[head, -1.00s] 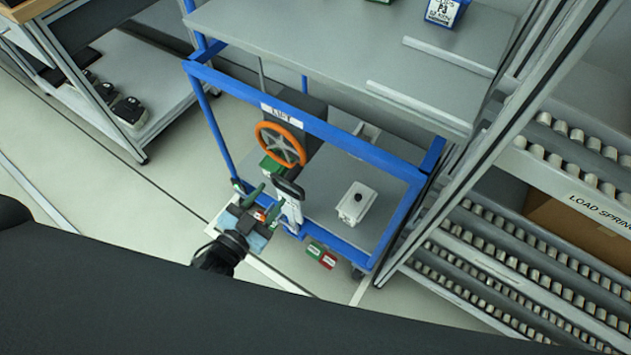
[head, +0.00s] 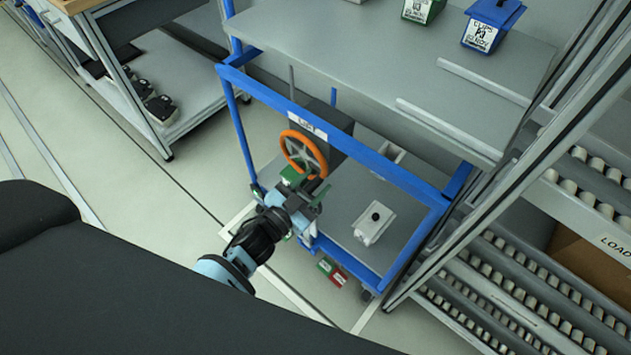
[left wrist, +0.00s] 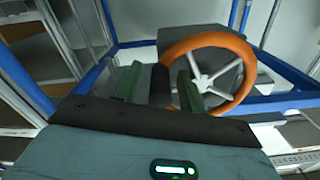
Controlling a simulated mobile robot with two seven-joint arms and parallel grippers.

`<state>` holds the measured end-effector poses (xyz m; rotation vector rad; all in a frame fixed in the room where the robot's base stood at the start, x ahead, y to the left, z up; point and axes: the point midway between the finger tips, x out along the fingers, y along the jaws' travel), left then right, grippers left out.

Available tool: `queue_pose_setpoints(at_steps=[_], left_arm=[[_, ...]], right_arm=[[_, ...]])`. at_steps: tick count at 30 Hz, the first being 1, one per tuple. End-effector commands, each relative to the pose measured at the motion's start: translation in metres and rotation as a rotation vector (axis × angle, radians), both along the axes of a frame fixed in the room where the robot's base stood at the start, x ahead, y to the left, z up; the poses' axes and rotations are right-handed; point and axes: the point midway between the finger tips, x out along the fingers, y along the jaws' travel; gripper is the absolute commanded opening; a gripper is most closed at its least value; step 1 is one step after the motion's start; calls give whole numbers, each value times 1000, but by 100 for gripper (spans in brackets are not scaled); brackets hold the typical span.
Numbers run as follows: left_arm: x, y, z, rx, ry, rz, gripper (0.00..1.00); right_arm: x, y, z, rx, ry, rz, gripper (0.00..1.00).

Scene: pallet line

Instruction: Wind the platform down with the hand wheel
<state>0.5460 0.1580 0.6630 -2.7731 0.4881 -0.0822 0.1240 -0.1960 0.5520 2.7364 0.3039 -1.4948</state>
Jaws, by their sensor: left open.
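The orange hand wheel (head: 304,154) with grey spokes sits on a dark housing at the blue frame labelled LIFT. It also shows large in the left wrist view (left wrist: 245,87). My left gripper (head: 303,193) is just below the wheel in the head view, open. In the left wrist view its two green fingers (left wrist: 160,82) stand on either side of a dark upright grip (left wrist: 160,92) near the rim; contact cannot be told. A grey platform (head: 385,65) lies above the frame, and a lower grey deck (head: 345,190) lies inside it. My right gripper is not in view.
A white box with a black knob (head: 374,224) stands on the lower deck. Green and blue bins (head: 481,36) stand on the upper platform. A roller rack (head: 520,270) is at right, and a grey shelf unit (head: 185,85) at left. Open floor lies at left.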

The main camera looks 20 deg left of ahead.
Motion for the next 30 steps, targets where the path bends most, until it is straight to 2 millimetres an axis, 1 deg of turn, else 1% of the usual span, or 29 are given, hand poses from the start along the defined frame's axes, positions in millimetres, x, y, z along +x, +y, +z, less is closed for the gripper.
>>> queue_pose_setpoints(at_steps=[4, 11, 12, 21, 30], left_arm=[[7, -3, 0, -1, 0, 0, 41], [8, -3, 0, -1, 0, 0, 41], [8, -3, 0, -1, 0, 0, 40], [8, -3, 0, -1, 1, 0, 1], [7, -3, 0, -5, 3, -1, 0]], right_arm=[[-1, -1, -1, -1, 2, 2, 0], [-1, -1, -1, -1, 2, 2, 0], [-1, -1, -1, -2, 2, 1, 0], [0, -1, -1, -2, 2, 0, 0], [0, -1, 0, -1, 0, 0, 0]])
